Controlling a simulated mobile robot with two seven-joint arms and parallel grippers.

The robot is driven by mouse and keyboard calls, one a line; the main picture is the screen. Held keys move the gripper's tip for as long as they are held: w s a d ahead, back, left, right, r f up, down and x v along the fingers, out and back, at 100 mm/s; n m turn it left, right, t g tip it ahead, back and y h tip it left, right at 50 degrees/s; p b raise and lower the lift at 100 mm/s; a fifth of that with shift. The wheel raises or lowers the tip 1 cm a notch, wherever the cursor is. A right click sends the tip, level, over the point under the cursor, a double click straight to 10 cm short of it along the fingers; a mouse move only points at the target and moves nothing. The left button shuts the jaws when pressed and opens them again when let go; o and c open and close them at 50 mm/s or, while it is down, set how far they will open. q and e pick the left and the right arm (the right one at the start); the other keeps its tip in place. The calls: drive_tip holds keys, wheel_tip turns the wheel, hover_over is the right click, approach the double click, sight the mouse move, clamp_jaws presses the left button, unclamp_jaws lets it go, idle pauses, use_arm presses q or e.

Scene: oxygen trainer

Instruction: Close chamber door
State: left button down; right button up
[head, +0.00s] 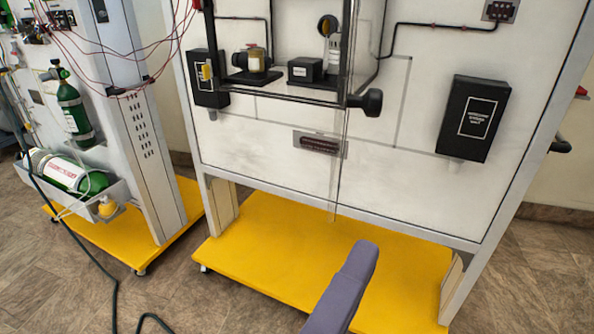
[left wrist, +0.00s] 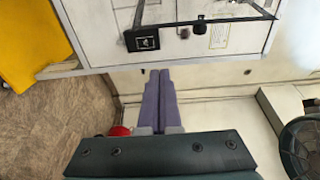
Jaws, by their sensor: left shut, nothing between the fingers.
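The chamber is a clear-walled box with a black frame (head: 285,97) on the white upright panel, at the top middle of the head view. A black knob (head: 368,101) sticks out at its lower right corner, beside a clear upright strip. I cannot tell surely how far the door stands open. The knob also seems to show in the left wrist view (left wrist: 200,27). My left gripper (head: 364,252), with purple-grey fingers, is shut and empty, below the knob and apart from it. Its fingers point toward the panel in the left wrist view (left wrist: 158,75). My right gripper is not in view.
A yellow base (head: 270,255) juts out under the panel. Black boxes (head: 474,117) hang on the panel at either side. A second stand with green cylinders (head: 73,110) is at left, with a black cable (head: 85,250) on the floor. Space between gripper and knob looks clear.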

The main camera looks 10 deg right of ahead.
use_arm(q)
drive_tip(key=w+d+p, duration=0.2)
drive_tip(key=w, duration=0.6)
drive_tip(key=shift+w, duration=0.3)
drive_tip(key=shift+r, duration=0.1)
